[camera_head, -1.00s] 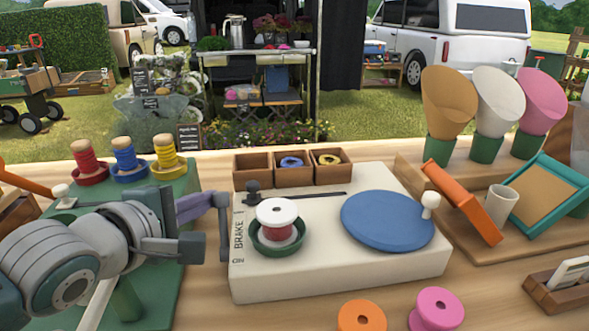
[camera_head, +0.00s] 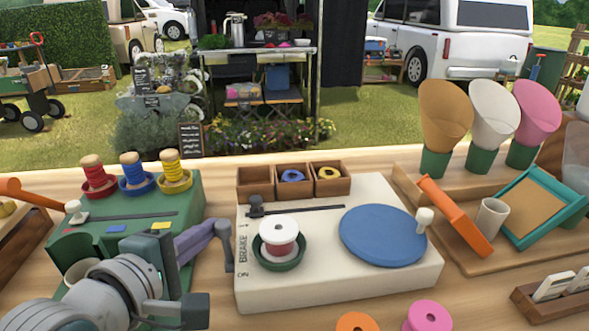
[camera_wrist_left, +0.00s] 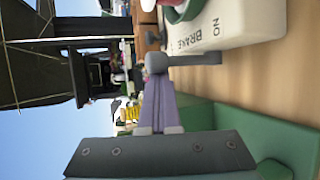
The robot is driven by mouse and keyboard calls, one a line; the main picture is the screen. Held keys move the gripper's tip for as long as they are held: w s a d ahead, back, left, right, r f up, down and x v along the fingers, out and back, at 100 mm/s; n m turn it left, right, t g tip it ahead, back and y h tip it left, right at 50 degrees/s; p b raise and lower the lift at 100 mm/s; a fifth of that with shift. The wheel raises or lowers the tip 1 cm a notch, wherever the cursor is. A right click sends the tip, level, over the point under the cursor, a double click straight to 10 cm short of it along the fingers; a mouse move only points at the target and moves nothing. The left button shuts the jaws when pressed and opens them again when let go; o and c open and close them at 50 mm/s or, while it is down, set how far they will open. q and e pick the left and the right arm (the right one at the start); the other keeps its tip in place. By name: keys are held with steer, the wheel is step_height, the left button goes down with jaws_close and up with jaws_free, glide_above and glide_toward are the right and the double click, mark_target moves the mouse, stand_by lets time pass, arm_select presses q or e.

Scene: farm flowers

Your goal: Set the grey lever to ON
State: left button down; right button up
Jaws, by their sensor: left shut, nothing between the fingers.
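The grey lever (camera_head: 228,250) is on the left side of the cream box (camera_head: 340,285), beside the printed word BRAKE. Its knobbed end points up in the head view, and its other end is lower, toward the near side. My right gripper is out of view.
The box carries a blue turntable disc (camera_head: 375,238), a white-topped spool (camera_head: 278,232) and a dark slider knob (camera_head: 256,206). A green stand (camera_head: 185,215) with coloured spools lies left, close to my left arm. Orange (camera_head: 355,321) and pink spools (camera_head: 428,317) stand in front.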

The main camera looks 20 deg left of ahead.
arm_select(q)
steer(key=shift+s+d+f, duration=0.1)
steer(key=shift+s+d, duration=0.1)
steer(key=shift+s, duration=0.05)
stand_by(0.6)
steer(key=shift+s+d+r+p, duration=0.45)
steer(key=shift+s+p, duration=0.1)
steer(key=shift+p, duration=0.35)
step_height(320, 180, up, 20)
steer(key=p, duration=0.7)
